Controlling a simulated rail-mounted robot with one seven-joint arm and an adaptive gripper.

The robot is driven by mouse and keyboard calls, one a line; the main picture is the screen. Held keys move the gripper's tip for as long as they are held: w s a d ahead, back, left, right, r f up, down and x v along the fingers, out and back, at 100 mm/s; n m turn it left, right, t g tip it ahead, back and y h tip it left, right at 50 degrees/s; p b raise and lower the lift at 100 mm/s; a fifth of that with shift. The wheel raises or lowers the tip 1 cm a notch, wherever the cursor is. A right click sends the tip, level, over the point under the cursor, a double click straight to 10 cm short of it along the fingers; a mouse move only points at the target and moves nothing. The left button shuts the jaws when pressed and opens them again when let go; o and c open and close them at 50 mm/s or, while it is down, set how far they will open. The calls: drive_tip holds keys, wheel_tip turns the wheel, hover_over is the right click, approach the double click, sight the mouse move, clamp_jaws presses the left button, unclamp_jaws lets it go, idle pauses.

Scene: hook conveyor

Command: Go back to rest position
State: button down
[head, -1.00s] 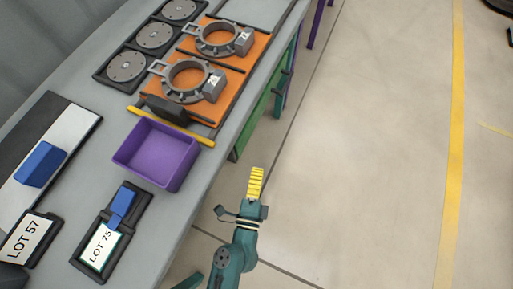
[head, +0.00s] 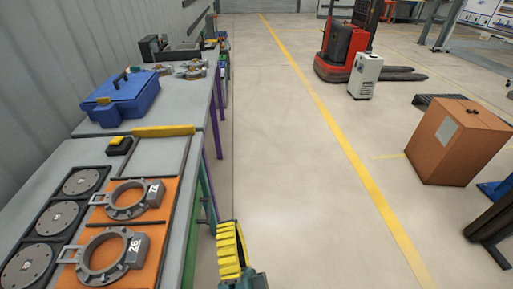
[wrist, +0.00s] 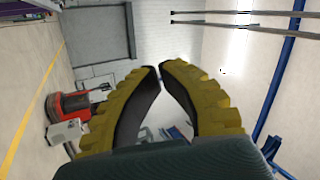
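My gripper (head: 228,228) with yellow ribbed fingers shows at the bottom of the head view, to the right of the workbench and over the floor. In the wrist view my gripper (wrist: 160,68) has its two dark-padded fingertips together, with only a sliver between them and a gap lower down. Nothing is held in it. It is apart from the bench and touches nothing visible.
The grey bench (head: 150,158) on the left holds an orange plate with ring fixtures (head: 132,199), dark discs (head: 57,218) and a blue case (head: 122,98). A cardboard box (head: 448,145) and red pallet truck (head: 341,48) stand right.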

drive_tip(key=s+d+r+n+t+p, duration=0.15)
drive_tip(key=r+n, duration=0.25)
drive_tip(key=r, duration=0.5)
drive_tip(key=s+d+r+n+h+p, duration=0.1)
drive_tip(key=d+r+n, duration=0.2)
drive_tip(key=r, duration=0.6)
drive_tip(key=s+d+r+n+p, duration=0.1)
drive_tip(key=d+r+n, duration=0.25)
drive_tip(key=r, duration=0.55)
drive_tip(key=s+d+f+g+h, duration=0.2)
drive_tip(key=d+h, duration=0.2)
drive_tip(key=h, duration=0.2)
wheel_tip(320, 180, up, 37)
drive_tip(key=p, duration=3.7)
drive_tip(key=shift+w+n+p, duration=0.3)
drive_tip(key=shift+w+n, duration=0.05)
drive_tip(key=shift+w, duration=0.1)
drive_tip(key=shift+a+f, duration=0.1)
